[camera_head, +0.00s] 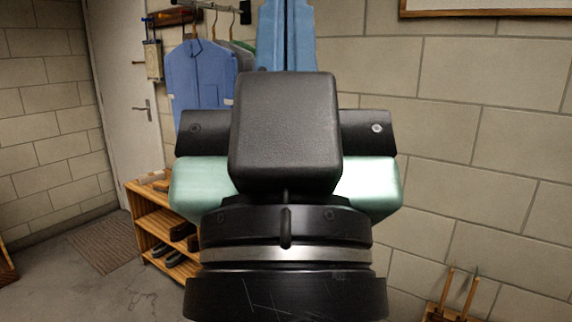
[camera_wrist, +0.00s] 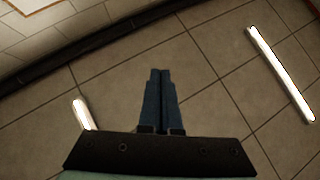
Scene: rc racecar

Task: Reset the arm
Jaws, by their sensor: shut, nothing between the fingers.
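My gripper (camera_wrist: 159,72) shows in the wrist view with its two dark fingers together, pointing up in the picture. The fingers are shut and nothing is between them. In the wrist view the camera looks at a tiled surface (camera_wrist: 210,85) with two bright light strips, one at the right (camera_wrist: 280,75) and one at the lower left (camera_wrist: 84,113).
In the head view, blue shirts (camera_head: 200,80) hang on a rail at the back. A wooden shoe rack (camera_head: 150,225) stands behind my arm at the left, near a white door (camera_head: 125,75). A wooden holder (camera_head: 448,314) is at lower right. A mat (camera_head: 103,246) lies on the floor.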

